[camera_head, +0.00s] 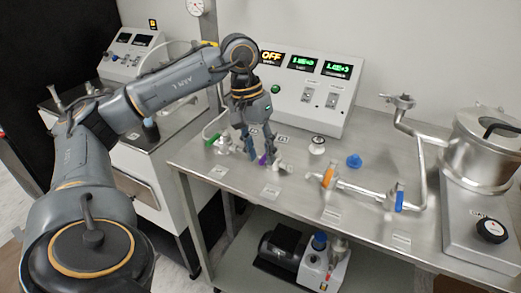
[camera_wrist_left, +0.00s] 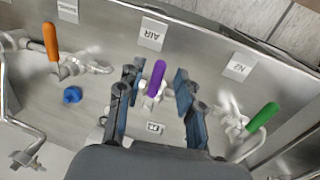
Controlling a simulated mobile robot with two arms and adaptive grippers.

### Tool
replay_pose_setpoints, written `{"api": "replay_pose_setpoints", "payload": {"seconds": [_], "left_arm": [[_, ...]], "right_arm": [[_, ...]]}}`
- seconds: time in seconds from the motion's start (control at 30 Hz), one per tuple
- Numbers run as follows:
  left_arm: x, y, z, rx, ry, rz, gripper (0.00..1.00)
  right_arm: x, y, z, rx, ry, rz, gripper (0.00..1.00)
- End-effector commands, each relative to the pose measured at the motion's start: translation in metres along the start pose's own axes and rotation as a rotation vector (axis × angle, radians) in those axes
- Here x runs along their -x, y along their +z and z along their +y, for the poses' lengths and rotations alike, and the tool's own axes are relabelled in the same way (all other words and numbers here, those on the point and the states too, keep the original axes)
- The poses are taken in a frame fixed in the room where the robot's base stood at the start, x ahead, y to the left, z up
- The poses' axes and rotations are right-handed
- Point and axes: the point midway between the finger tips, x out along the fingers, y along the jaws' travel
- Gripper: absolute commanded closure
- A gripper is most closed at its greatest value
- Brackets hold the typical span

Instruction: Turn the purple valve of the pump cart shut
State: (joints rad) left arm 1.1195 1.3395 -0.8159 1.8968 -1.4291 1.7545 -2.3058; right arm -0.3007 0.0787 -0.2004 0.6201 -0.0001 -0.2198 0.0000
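The purple valve handle (camera_wrist_left: 155,78) shows between the two fingers of my left gripper (camera_wrist_left: 155,92) in the left wrist view. The valve stands on the cart top by the "AIR" label. In the head view my left gripper (camera_head: 256,158) points down over the cart, and only a bit of the purple handle (camera_head: 263,160) shows beside its fingers. The fingers are spread, with gaps on both sides of the handle, and they hold nothing. Contact with the handle cannot be made out. My right gripper is not in view.
A green-handled valve (camera_head: 213,138) stands left of the purple one, and orange (camera_head: 328,175) and blue (camera_head: 399,200) valves stand to the right on pipes. A blue knob (camera_head: 354,161), control box (camera_head: 305,90) and metal pot (camera_head: 485,150) are on the cart (camera_head: 240,185). A pump (camera_head: 305,262) sits below.

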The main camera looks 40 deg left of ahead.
Motion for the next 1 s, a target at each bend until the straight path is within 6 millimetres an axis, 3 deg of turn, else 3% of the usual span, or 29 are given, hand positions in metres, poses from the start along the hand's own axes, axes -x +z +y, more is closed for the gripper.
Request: {"api": "replay_pose_setpoints", "payload": {"seconds": [0.33, 0.47, 0.67, 1.0], "left_arm": [[0.007, 0.000, 0.000, 0.000, 0.000, 0.000, 0.64], [0.029, -0.001, 0.001, 0.000, 0.002, 0.003, 0.64], [0.078, -0.001, 0.001, -0.001, 0.004, 0.005, 0.64], [0.109, -0.001, 0.000, -0.001, 0.000, 0.004, 0.64]], "right_arm": [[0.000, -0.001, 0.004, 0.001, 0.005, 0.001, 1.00], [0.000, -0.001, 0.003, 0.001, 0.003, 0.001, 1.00], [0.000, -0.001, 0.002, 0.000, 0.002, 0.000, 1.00], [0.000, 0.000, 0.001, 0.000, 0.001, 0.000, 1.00]]}}
